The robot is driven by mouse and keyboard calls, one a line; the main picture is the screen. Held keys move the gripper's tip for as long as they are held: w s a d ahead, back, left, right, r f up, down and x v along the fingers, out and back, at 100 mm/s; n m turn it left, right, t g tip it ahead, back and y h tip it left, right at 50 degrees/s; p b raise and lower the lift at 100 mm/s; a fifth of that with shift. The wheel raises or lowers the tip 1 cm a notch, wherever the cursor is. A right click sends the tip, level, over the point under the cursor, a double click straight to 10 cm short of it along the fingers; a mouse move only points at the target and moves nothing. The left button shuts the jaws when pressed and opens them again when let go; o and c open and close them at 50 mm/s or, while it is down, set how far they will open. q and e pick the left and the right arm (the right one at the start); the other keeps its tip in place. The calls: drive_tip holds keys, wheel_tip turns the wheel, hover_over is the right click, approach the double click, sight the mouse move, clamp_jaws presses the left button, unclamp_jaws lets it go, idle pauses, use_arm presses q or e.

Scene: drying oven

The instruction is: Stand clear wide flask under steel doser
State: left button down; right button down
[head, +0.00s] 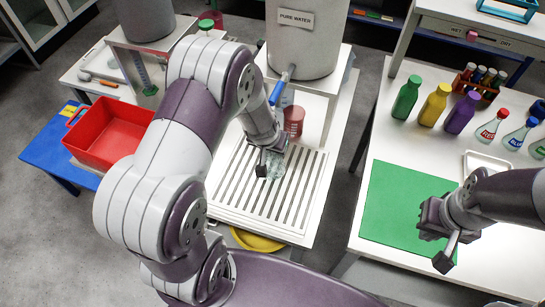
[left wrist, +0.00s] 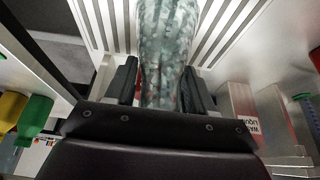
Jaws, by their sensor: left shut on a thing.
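A clear wide flask (left wrist: 165,50) is between the two dark fingers of my left gripper (left wrist: 160,90), which is shut on it. In the head view the flask (head: 271,165) shows only in part below my left gripper (head: 266,158), over the slatted white tray (head: 250,195). I cannot tell whether its base touches the slats. The grey steel doser (head: 305,45), labelled PURE WATER, stands behind on a white stand, with a blue-handled tap (head: 280,88) at its front. My right gripper (head: 436,240) looks open and empty over the green mat (head: 390,205).
A red cup (head: 293,120) stands behind the flask, near the tap. A red bin (head: 110,135) is on the blue table at left. Green, yellow and purple bottles (head: 434,105), small flasks (head: 490,130) and a tube rack (head: 480,80) stand on the right table.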

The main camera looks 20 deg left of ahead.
sight(272, 155)
use_arm(q)
drive_tip(key=shift+f+b, duration=0.4)
drive_tip(key=shift+f, duration=1.25)
drive_tip(key=shift+f, duration=0.1)
drive_tip(key=shift+s+f, duration=0.1)
drive_tip(key=shift+f, duration=0.05)
drive_tip(key=shift+c, duration=2)
unclamp_jaws()
